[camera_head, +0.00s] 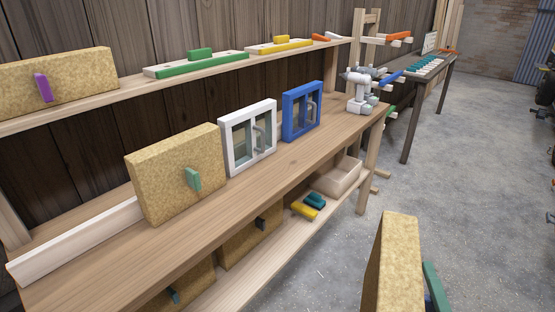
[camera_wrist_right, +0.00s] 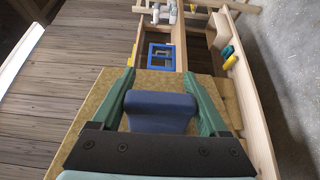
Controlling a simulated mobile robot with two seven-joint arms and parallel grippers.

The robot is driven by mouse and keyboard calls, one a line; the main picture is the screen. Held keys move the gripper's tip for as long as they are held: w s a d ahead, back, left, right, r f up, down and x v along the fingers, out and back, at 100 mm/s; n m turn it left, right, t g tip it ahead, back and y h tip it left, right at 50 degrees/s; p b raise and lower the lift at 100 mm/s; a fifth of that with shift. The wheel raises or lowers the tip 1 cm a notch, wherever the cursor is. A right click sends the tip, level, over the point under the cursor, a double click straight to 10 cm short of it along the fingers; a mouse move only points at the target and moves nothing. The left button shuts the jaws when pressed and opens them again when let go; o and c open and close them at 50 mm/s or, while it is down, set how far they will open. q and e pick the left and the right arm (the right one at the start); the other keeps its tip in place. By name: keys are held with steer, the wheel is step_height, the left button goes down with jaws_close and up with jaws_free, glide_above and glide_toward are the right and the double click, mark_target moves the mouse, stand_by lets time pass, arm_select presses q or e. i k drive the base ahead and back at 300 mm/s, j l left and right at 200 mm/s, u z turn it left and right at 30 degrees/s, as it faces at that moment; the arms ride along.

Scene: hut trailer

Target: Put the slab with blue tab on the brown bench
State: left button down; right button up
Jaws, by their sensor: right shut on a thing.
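My right gripper (camera_wrist_right: 162,100) has its green fingers shut on the dark blue tab (camera_wrist_right: 160,112) of a tan, speckled slab (camera_wrist_right: 97,100). In the head view this slab (camera_head: 393,265) is upright at the bottom right, held off the bench's front side, with a green finger (camera_head: 436,288) beside it. Its lower part is cut off by the frame. The brown bench (camera_head: 215,225) runs from lower left to centre. On its top stand a slab with a green tab (camera_head: 178,178), a white framed window (camera_head: 248,138) and a blue framed window (camera_head: 302,110). My left gripper is not in view.
A drill (camera_head: 362,90) stands at the bench's far end. The bench's lower shelf (camera_head: 235,280) holds more slabs, a box (camera_head: 337,178) and small yellow and teal pieces. An upper shelf (camera_head: 130,88) overhangs the back. Bare bench top lies along the front edge.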

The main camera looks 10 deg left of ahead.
mark_target(105, 283)
steer(key=k+j+u, duration=0.2)
steer(key=j, duration=0.3)
steer(key=j+u, duration=0.2)
steer(key=j, duration=0.25)
steer(key=k+j+u, duration=0.15)
steer(key=j, duration=0.4)
steer(key=k+j, duration=0.1)
steer(key=j, duration=1.6)
steer(key=u, duration=0.05)
